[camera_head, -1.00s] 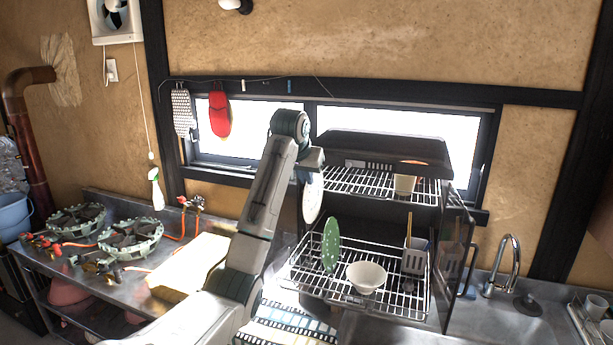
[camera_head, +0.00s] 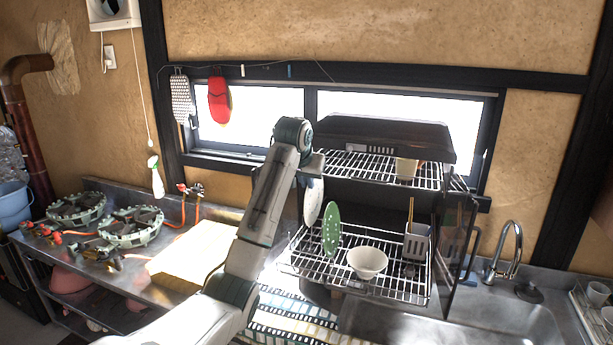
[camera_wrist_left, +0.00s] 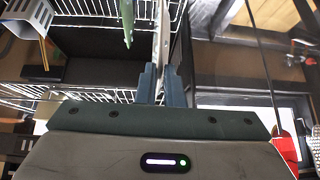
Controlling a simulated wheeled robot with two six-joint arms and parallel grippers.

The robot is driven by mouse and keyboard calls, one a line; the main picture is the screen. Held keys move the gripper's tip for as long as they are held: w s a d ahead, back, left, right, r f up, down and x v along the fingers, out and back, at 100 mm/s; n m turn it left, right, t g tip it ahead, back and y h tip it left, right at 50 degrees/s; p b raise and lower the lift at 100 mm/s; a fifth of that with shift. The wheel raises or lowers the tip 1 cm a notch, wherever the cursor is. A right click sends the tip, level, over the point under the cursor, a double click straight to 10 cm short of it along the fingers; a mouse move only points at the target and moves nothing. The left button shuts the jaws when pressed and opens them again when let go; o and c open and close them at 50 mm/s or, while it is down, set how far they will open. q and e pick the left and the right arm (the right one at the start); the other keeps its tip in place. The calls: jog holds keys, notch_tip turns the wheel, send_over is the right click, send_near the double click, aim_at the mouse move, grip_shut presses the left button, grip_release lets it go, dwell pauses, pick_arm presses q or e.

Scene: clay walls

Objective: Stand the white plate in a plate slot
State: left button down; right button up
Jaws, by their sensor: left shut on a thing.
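The white plate (camera_head: 313,203) is upright, nearly edge-on, at the left side of the dish rack (camera_head: 381,293). My left gripper (camera_head: 312,163) is shut on its upper part, mostly hidden by my arm in the head view. In the left wrist view the fingers (camera_wrist_left: 161,84) pinch the thin edge of the white plate (camera_wrist_left: 164,40). A green speckled plate (camera_head: 331,232) stands upright just right of it; it also shows in the left wrist view (camera_wrist_left: 127,18). I cannot tell whether the white plate's lower edge touches the rack wires. My right gripper is not in view.
A white bowl (camera_head: 367,262) and a utensil holder (camera_head: 416,243) sit on the lower rack. The upper shelf (camera_head: 375,170) holds a cup (camera_head: 405,169). A dark side panel stands at the right, near the sink (camera_head: 470,325). A gas stove is at the left.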

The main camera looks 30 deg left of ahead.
aim_at(306, 208)
pick_arm(q)
jog(key=shift+s+f+b, duration=0.1)
jog(key=shift+f+b, duration=0.4)
jog(key=shift+f, duration=1.15)
jog(key=shift+f+b, duration=0.6)
jog(key=shift+f, duration=2)
jog(key=c, duration=1.5)
grip_release()
